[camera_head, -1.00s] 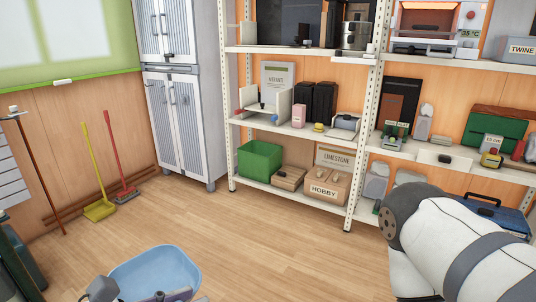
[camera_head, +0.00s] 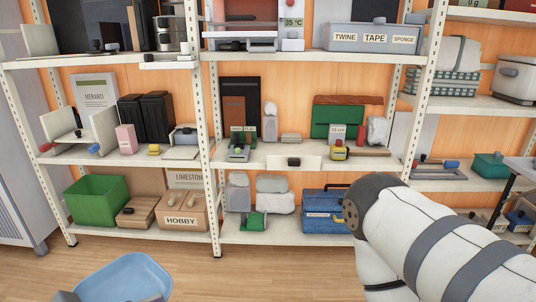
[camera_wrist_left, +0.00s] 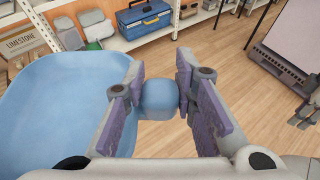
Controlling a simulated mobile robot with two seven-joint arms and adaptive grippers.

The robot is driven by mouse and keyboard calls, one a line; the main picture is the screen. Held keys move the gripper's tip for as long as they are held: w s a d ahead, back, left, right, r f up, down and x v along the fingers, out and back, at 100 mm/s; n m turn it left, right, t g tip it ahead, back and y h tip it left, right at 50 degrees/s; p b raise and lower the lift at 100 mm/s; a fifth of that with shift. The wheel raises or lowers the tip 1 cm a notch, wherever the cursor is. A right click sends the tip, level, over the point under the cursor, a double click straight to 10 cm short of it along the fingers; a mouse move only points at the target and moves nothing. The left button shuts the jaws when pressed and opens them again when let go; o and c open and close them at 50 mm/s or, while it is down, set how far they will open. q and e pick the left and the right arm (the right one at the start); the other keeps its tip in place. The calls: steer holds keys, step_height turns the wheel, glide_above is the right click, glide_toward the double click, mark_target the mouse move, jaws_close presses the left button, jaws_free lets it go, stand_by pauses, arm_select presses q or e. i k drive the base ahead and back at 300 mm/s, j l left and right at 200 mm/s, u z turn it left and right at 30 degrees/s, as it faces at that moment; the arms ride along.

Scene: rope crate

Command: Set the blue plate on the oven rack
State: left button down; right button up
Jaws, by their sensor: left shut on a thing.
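The blue plate (camera_head: 125,275) is at the bottom left of the head view, held above the floor. In the left wrist view the plate (camera_wrist_left: 55,105) fills the left side, with a round blue knob at its edge. My left gripper (camera_wrist_left: 160,78) is shut on that knob. In the head view this gripper is mostly cut off by the bottom edge. The oven (camera_head: 246,18) stands on the top shelf, well above and right of the plate, with a 35 °C display. Its top is cut off, and its rack is not clearly distinguishable. My right gripper is not in view.
White shelving (camera_head: 300,154) with several shelves spans the view. A labelled bin (camera_head: 372,38) stands right of the oven. A green crate (camera_head: 96,200), a cardboard box (camera_head: 181,212) and a blue toolbox (camera_head: 325,212) sit on the bottom shelf. The wooden floor in front is clear.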

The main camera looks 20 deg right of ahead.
mark_target(236, 18)
steer(key=i+l, duration=1.15)
